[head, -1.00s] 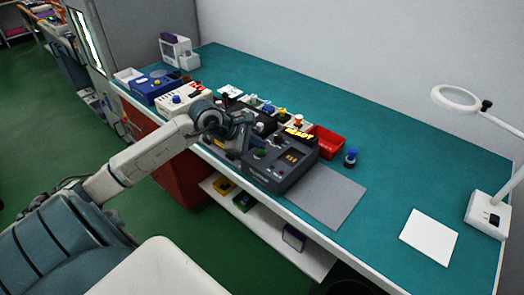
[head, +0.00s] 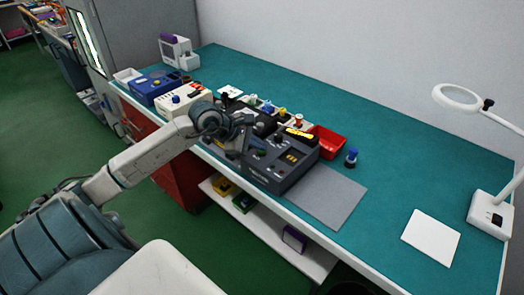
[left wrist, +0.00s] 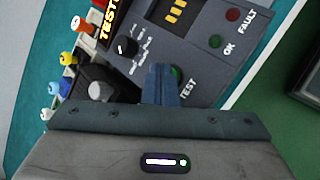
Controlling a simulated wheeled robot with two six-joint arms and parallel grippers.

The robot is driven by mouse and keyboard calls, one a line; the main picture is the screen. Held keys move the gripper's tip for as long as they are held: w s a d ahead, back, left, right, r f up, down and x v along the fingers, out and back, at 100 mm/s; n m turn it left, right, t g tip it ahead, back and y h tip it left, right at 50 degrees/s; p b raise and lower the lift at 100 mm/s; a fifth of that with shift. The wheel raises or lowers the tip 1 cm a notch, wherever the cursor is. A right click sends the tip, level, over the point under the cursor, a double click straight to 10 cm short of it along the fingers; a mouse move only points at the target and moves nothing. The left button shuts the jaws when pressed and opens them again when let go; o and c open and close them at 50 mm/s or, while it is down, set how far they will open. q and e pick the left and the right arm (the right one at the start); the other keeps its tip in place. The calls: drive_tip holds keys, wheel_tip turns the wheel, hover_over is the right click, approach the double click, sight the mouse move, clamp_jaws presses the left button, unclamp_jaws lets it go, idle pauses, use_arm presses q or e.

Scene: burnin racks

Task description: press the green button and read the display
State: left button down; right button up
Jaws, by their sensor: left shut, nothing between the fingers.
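The dark grey tester box (head: 282,170) stands on the teal bench. My left gripper (head: 258,148) is shut and empty, over the tester's left part. In the left wrist view its fingertips (left wrist: 161,72) are right at the green button (left wrist: 176,72) beside the word TEST and cover part of it. I cannot tell whether they press it. The display (left wrist: 110,18) shows yellow letters beginning "TEST", cut off by the frame edge. In the head view the display (head: 300,136) is a yellow line too small to read. My right gripper is not in view.
The OK lamp (left wrist: 215,41) and red FAULT lamp (left wrist: 233,14) look unlit. A black knob (left wrist: 125,46) sits near the fingers. The bench's right part is mostly clear.

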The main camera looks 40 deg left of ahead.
sight(258, 154)
use_arm(q)
drive_tip(key=shift+f, duration=0.1)
drive_tip(key=shift+r, duration=0.85)
wheel_tip(258, 154, up, 5)
drive_tip(key=shift+r+p, duration=0.1)
drive_tip(key=shift+p, duration=0.65)
idle(0.7)
